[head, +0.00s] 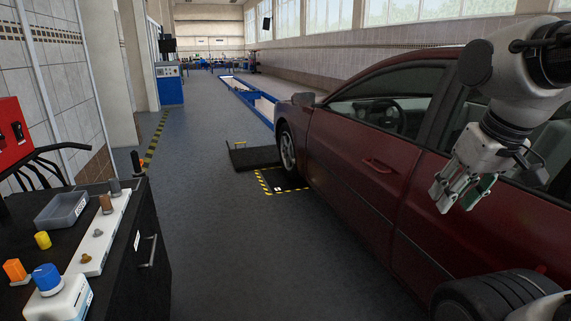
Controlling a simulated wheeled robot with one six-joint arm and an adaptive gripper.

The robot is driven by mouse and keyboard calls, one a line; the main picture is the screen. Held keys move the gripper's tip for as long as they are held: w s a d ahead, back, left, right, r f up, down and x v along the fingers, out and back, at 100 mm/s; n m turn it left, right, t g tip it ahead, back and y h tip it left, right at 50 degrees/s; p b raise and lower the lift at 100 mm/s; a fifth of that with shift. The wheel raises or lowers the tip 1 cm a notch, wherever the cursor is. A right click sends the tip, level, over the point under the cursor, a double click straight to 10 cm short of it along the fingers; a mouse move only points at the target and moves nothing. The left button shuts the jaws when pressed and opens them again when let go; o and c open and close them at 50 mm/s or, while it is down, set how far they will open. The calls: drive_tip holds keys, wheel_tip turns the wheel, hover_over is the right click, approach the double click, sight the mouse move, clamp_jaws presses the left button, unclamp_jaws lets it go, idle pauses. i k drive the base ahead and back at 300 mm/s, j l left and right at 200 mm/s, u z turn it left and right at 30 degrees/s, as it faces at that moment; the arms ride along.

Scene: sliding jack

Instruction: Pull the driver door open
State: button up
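The dark red car stands along the right side of the head view. Its driver door (362,190) looks shut and flush with the body. The door handle (378,166) sits near the door's rear edge and is uncovered. My gripper (457,200) hangs to the right of the handle in the picture, in front of the car's rear side. Its fingers point down and to the left, look spread apart, and hold nothing that I can see. It appears clear of the handle; its exact distance from the car's side cannot be told.
A black workbench (150,245) with a grey tray (62,210) and several small items stands at the left. A dark tyre-like shape (490,292) is at the lower right. A black ramp plate (253,158) lies near the front wheel. The floor beside the door is clear.

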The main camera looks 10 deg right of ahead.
sight(365, 170)
drive_tip(key=i+z, duration=0.3)
drive_tip(key=i, duration=0.25)
drive_tip(key=i+j+z, duration=0.15)
drive_tip(key=i+z, duration=0.15)
drive_tip(key=i, duration=0.25)
drive_tip(key=i+j+u, duration=0.1)
drive_tip(key=i+u, duration=0.2)
drive_tip(key=i, duration=0.4)
